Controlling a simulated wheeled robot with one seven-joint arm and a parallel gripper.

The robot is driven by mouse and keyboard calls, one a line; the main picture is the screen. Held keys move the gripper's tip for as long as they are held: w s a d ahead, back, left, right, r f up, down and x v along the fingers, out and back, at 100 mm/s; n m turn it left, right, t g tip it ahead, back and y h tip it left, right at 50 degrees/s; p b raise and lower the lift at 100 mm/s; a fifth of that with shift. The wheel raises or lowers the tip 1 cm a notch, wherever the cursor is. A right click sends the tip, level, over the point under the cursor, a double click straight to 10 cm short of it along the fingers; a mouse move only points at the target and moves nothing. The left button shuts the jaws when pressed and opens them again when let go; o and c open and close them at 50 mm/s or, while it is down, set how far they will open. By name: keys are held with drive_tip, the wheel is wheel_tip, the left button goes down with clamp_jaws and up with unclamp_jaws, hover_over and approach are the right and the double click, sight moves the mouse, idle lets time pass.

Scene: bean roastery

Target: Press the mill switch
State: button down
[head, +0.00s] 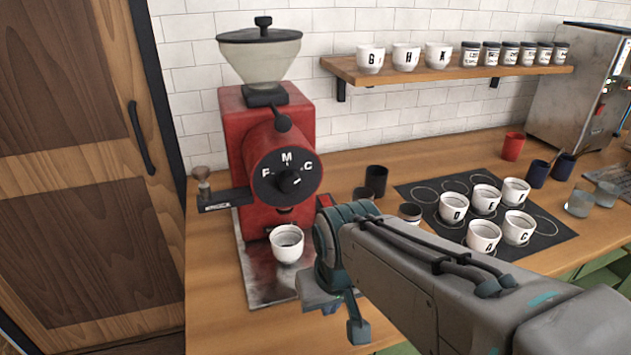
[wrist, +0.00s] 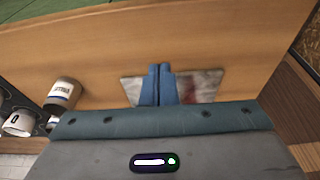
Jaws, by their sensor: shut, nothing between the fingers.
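The red mill (head: 244,150) stands at the back left of the wooden counter, with a clear hopper on top. Its round black dial (head: 287,178) has the letters F, M and C and a pointer knob. A black block with a small white mark (head: 222,200) juts from the mill's left side; I cannot tell whether it is the switch. My gripper (head: 320,302) is in front and to the right of the mill, apart from it. In the wrist view my blue fingers (wrist: 161,72) are shut together, empty, above the metal tray (wrist: 205,84).
A white cup (head: 287,245) stands on the tray below the dial. Dark cups (head: 376,180) stand right of the mill. Several lettered white cups stand on a black mat (head: 548,231) farther right. A wall shelf (head: 450,72) holds cups and jars. The counter's front left is clear.

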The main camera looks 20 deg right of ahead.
drive_tip(key=w+d+t+b, duration=0.1)
drive_tip(key=w+d+t, duration=0.3)
drive_tip(key=w, duration=0.3)
drive_tip(key=w+d+t+b, duration=0.1)
drive_tip(key=w+d+t, duration=0.3)
drive_tip(key=w, duration=0.3)
drive_tip(key=w+d+r+t+b, duration=0.1)
drive_tip(key=w+d+t, duration=0.3)
drive_tip(key=w, duration=0.4)
drive_tip(key=shift+t, duration=0.9)
drive_tip(key=shift+w+d, duration=0.1)
drive_tip(key=shift+w, duration=0.05)
hover_over(330, 205)
drive_tip(key=shift+s+f, duration=0.35)
drive_tip(key=shift+f, duration=0.2)
drive_tip(key=f, duration=0.3)
drive_tip(key=shift+w, duration=0.35)
drive_tip(key=shift+w+f, duration=0.1)
drive_tip(key=shift+f, duration=0.45)
